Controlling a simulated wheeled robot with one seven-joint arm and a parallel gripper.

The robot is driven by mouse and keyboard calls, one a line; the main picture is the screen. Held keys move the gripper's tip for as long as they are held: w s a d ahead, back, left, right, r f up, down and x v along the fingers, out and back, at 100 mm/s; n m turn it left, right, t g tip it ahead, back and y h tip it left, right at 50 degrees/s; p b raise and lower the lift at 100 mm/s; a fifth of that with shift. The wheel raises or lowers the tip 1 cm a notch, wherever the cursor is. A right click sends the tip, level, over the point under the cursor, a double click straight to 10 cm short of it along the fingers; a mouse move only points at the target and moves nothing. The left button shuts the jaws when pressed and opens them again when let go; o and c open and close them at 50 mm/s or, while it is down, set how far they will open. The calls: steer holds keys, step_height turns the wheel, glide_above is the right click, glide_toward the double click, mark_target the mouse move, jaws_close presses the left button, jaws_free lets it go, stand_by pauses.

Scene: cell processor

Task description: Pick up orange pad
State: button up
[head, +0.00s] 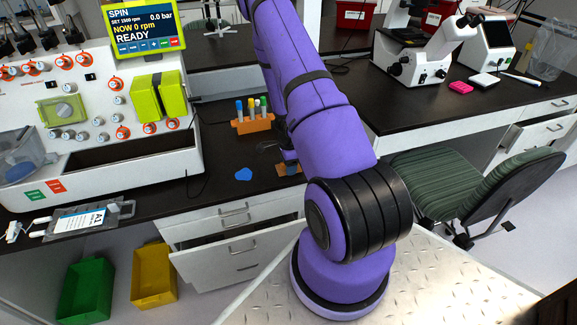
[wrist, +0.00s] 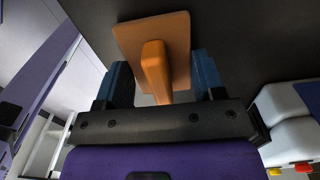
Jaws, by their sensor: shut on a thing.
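The orange pad (head: 287,170) shows in the head view as a small flat piece by the dark counter, beside my purple arm. In the wrist view the pad (wrist: 182,32) is a flat orange plate with a raised grip block. My gripper (wrist: 163,82) has its two blue fingers on either side of that block and is shut on it. In the head view my arm hides most of the gripper. I cannot tell whether the pad touches the counter or is just above it.
The white cell processor (head: 110,160) fills the left side. A green chair (head: 470,185) and a microscope (head: 420,50) are at right.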

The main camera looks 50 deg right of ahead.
steer(key=shift+r, duration=0.65)
steer(key=shift+s+d+r, duration=0.1)
steer(key=shift+s+r, duration=0.05)
steer(key=shift+r, duration=0.35)
steer(key=shift+s+d+r, duration=0.1)
steer(key=shift+s+r, duration=0.05)
steer(key=shift+r, duration=0.35)
steer(key=s+d+r, duration=0.1)
steer(key=s+d, duration=0.7)
steer(key=s, duration=0.4)
steer(key=shift+s+d+r, duration=0.15)
steer(key=shift+s+d, duration=0.05)
steer(key=shift+s, duration=0.2)
steer(key=o, duration=0.3)
steer(key=c, duration=0.7)
